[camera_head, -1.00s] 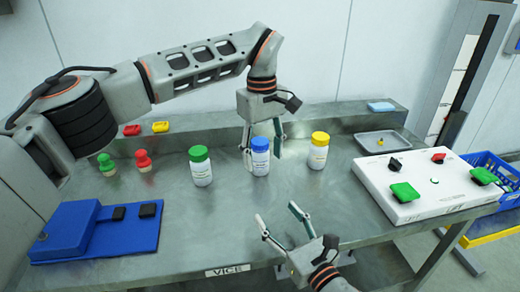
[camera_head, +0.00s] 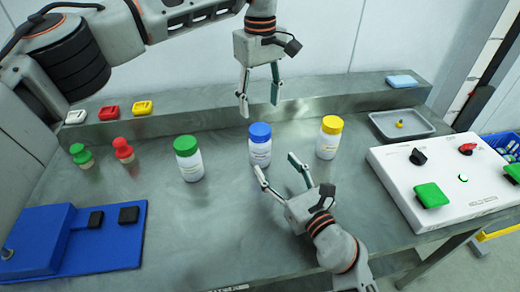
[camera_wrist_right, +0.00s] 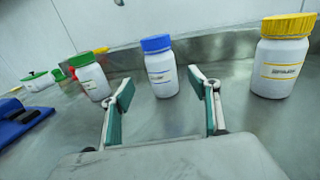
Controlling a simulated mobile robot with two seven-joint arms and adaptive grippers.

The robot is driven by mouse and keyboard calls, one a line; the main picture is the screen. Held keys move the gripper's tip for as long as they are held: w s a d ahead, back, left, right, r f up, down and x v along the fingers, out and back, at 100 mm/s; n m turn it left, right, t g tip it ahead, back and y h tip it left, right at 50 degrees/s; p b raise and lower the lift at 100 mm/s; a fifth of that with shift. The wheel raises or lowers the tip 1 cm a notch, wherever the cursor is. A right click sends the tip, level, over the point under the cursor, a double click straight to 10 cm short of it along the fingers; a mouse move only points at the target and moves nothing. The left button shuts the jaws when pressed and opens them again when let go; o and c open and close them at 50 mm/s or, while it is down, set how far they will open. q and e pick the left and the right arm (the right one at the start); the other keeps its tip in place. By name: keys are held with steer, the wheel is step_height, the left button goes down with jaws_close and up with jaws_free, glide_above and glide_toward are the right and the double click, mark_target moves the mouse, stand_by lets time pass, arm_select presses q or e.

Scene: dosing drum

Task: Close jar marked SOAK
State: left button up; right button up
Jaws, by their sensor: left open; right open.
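Three white jars stand upright on the steel bench, with a green lid (camera_head: 188,159), a blue lid (camera_head: 260,144) and a yellow lid (camera_head: 329,137). Their labels are too small to read, so I cannot tell which is marked SOAK. All three lids sit on their jars; how tight they are does not show. My left gripper (camera_head: 259,108) is open and empty above the blue-lidded jar. My right gripper (camera_head: 275,164) is open and low in front of that jar. In the right wrist view the blue-lidded jar (camera_wrist_right: 161,76) stands beyond the open fingers, not between them.
A blue fixture (camera_head: 80,240) lies at the left, near green (camera_head: 80,155) and red (camera_head: 123,150) knobbed pieces. A white control box (camera_head: 440,185) and a grey tray (camera_head: 402,125) are at the right. Small blocks lie on the back ledge (camera_head: 210,118).

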mark_target(265, 151)
steer(key=shift+x, duration=3.95)
jaws_close()
